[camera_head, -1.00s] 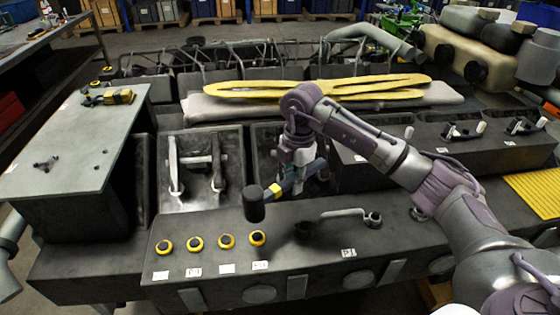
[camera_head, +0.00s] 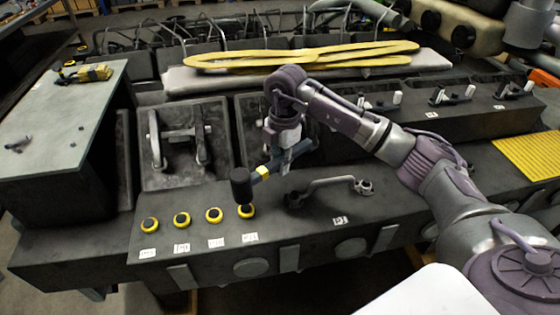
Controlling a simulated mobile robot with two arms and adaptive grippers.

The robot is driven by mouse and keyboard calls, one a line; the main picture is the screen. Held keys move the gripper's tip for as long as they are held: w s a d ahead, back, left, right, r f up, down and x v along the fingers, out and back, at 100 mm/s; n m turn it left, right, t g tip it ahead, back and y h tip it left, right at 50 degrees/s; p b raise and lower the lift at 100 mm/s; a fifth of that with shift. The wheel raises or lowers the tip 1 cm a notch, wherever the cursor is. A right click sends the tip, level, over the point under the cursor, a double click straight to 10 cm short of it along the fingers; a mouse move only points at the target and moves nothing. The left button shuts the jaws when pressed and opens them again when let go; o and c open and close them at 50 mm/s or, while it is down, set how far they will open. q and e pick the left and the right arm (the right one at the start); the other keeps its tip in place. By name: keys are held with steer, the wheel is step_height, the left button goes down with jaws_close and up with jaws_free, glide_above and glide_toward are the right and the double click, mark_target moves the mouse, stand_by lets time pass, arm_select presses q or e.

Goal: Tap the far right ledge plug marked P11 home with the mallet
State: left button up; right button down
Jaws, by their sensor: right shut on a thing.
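The mallet has a black head (camera_head: 241,186), a yellow band and a blue-grey handle (camera_head: 292,156). My right gripper (camera_head: 284,160) is shut on the handle. The head hangs over the far right plug (camera_head: 247,211), a black cap with a yellow ring on the ledge (camera_head: 310,225), and hides its upper edge. I cannot tell whether head and plug touch. The label (camera_head: 250,238) below that plug is too small to read surely. Three similar plugs (camera_head: 182,219) stand in a row to its left. My left gripper is not in view.
A grey bar handle (camera_head: 328,184) lies on the ledge right of the mallet. Behind the ledge are open bays with a linkage (camera_head: 182,135). A grey plate (camera_head: 62,115) is at left, and yellow gaskets (camera_head: 300,58) lie at the back.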

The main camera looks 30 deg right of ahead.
steer(key=shift+r, duration=0.25)
steer(key=shift+w+f, duration=0.1)
step_height(320, 180, down, 6)
steer(key=b, duration=0.4)
steer(key=shift+f, duration=0.2)
steer(key=shift+r+p, duration=0.45)
step_height(320, 180, up, 4)
steer(key=p, duration=0.2)
steer(key=shift+d+f+p, duration=0.1)
steer(key=shift+p, duration=0.25)
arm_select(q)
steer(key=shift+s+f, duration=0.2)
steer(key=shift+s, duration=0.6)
arm_select(e)
steer(key=shift+w, duration=0.1)
